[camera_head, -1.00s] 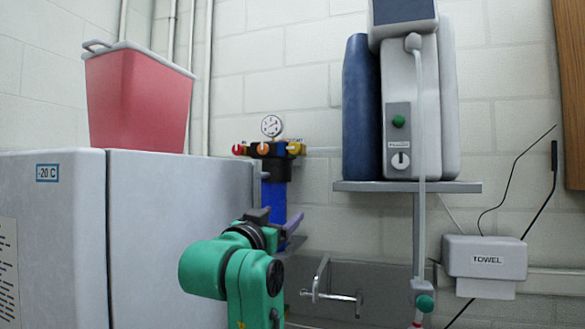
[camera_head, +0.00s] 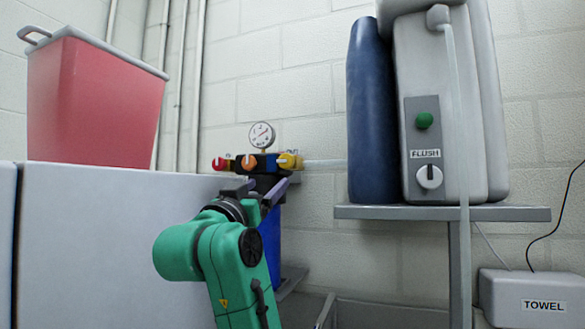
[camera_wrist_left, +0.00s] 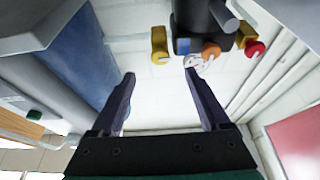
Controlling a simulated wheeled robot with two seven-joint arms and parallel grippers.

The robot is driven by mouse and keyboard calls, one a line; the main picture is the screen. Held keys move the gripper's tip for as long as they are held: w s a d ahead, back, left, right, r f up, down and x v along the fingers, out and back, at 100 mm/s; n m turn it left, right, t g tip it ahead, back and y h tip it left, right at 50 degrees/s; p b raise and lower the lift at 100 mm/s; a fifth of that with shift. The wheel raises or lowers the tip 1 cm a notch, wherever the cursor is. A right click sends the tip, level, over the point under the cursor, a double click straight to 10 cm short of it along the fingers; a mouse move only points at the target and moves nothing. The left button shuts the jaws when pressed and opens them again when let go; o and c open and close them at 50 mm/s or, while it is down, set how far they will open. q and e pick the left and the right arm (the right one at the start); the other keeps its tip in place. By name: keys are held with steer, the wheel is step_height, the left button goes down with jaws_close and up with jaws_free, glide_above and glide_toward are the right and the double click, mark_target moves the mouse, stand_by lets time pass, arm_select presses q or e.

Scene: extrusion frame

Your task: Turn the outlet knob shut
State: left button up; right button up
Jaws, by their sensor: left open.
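A gas manifold with a black body (camera_head: 268,163) is on the wall at centre. It carries a red knob (camera_head: 220,164), an orange knob (camera_head: 249,162) and a yellow knob (camera_head: 287,160). A pipe runs right from the yellow side. No label marks which is the outlet. In the left wrist view the picture is inverted, with the yellow knob (camera_wrist_left: 160,44), orange knob (camera_wrist_left: 210,50) and red knob (camera_wrist_left: 255,48) near the top. My left gripper (camera_head: 262,187) is open and empty, just below and in front of the manifold, apart from the knobs. My right gripper is not in view.
A pressure gauge (camera_head: 262,136) sits above the manifold, and a blue cylinder (camera_head: 271,235) hangs below. A white freezer (camera_head: 100,250) with a red bin (camera_head: 92,105) stands left. A shelf (camera_head: 440,213) with a FLUSH unit (camera_head: 450,120) is right. Bare wall lies between.

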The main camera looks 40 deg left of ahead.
arm_select(q)
steer(key=p, duration=0.4)
glide_toward(285, 162)
step_height(285, 162, up, 2)
steer(key=p+x, duration=0.1)
steer(key=x, duration=0.1)
steer(key=p+x, duration=0.1)
steer(key=x, duration=0.2)
steer(key=shift+w+f+p, duration=0.15)
steer(key=shift+f+p, duration=0.05)
steer(key=shift+p, duration=0.2)
steer(key=w, duration=0.1)
steer(key=w+a+p, duration=0.1)
steer(key=w, duration=0.1)
steer(key=shift+w+a+r, duration=0.1)
steer(key=shift+w+r, duration=0.05)
steer(key=shift+w, duration=0.1)
steer(key=shift+w+a+p, duration=0.1)
steer(key=shift+w+p, duration=0.05)
steer(key=shift+p, duration=0.2)
steer(key=shift+s, duration=0.3)
steer(key=shift+s+d+r, duration=0.1)
steer(key=shift+d, duration=0.1)
steer(key=shift+c, duration=0.2)
jaws_close()
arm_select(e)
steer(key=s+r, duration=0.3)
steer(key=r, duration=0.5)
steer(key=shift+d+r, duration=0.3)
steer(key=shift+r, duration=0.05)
